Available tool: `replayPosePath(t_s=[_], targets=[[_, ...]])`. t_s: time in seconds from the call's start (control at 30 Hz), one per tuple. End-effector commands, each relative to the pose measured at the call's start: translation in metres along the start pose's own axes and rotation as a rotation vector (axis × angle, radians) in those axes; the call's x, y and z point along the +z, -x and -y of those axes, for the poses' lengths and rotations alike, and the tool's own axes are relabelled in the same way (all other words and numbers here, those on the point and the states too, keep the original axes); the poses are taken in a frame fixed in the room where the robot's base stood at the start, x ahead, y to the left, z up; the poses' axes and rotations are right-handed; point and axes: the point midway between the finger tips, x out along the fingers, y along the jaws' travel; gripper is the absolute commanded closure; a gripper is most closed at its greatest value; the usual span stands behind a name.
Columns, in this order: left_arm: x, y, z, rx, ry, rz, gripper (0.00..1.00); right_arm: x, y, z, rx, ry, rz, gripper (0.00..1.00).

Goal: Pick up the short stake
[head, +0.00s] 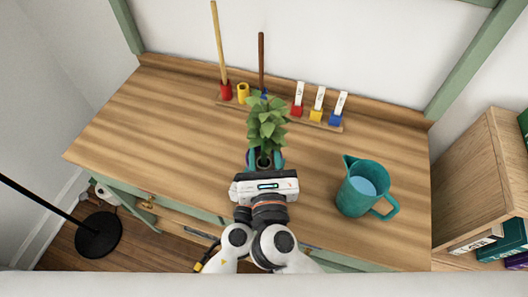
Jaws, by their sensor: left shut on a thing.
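The short stake (261,60) is a thin dark brown rod standing upright at the back of the wooden desk. Its foot is at a small blue holder, partly hidden by leaves. A longer, lighter stake (219,45) stands to its left in a red holder (226,91). My left gripper (264,160) is at the middle of the desk, in front of the short stake and apart from it. It is shut on a leafy green plant (267,122) at its base. The plant's pot is mostly hidden by the gripper. My right gripper is not in view.
A wooden rack (286,113) at the back holds red, yellow and blue holders, several with white tags. An empty-looking yellow holder (243,92) stands by the red one. A teal jug (362,187) of water stands at the right. The desk's left side (150,120) is clear.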

Motion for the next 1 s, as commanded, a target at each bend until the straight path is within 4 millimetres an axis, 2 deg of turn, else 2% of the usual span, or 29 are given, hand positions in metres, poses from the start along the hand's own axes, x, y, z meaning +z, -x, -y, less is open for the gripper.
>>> replayPosePath(t_s=[0.3, 0.5, 0.87, 1.0], targets=[[0.0004, 0.0000, 0.0002, 0.000, 0.000, 0.001, 0.73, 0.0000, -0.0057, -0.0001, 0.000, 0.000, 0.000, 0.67], [0.0005, 0.0000, -0.0001, 0.000, 0.000, 0.001, 0.73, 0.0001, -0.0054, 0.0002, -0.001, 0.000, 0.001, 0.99], [0.0007, 0.0001, -0.0021, 0.006, -0.001, 0.001, 0.73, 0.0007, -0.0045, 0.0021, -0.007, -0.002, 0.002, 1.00], [0.0007, 0.0001, -0.0026, 0.007, -0.001, 0.001, 0.73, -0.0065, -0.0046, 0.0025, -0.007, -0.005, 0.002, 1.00]])
